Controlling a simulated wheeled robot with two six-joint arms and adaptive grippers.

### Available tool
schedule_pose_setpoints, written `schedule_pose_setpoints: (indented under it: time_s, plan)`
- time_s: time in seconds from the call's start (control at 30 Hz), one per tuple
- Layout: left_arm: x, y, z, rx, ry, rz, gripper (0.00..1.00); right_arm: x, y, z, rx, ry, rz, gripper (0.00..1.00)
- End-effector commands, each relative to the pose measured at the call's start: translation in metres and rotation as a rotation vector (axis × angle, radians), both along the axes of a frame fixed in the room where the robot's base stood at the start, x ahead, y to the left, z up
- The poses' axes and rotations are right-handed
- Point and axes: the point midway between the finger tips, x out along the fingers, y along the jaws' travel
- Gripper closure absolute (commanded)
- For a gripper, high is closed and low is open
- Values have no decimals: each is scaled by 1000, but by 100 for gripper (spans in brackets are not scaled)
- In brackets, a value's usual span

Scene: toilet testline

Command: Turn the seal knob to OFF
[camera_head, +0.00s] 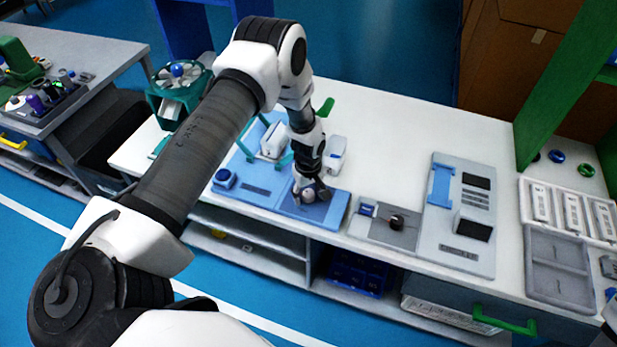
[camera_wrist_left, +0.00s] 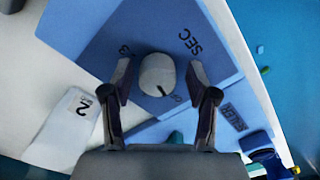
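The pale round seal knob (camera_wrist_left: 157,75) is on a blue panel (camera_wrist_left: 95,40) in the left wrist view. A dark pointer mark is on the knob's lower edge, beside small lettering that is hard to read; "SEC" and "3" also show on the panel. My left gripper (camera_wrist_left: 159,78) is open, one finger on each side of the knob with a visible gap. In the head view my left gripper (camera_head: 310,188) is down over the panel at the knob (camera_head: 308,196), which it partly hides.
A blue button box (camera_head: 224,179) stands left of the knob on the sealer (camera_head: 262,187). To the right are a small grey plate with a dark knob (camera_head: 397,222) and a grey device (camera_head: 468,250). White blocks (camera_head: 335,153) stand behind. The table's front edge is close.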

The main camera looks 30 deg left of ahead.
Motion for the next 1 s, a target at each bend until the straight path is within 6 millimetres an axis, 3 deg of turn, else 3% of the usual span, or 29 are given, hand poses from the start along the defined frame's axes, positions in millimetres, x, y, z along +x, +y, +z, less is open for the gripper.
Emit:
schedule_pose_setpoints:
  time_s: [0.37,0.8,1.0]
  plan:
    - [3,0,10,0,-7,-1,37,0,0,0,0,0,0,100]
    - [3,0,108,0,-7,0,37,0,0,0,0,0,0,100]
    - [2,0,121,0,-4,0,37,0,0,0,0,0,0,100]
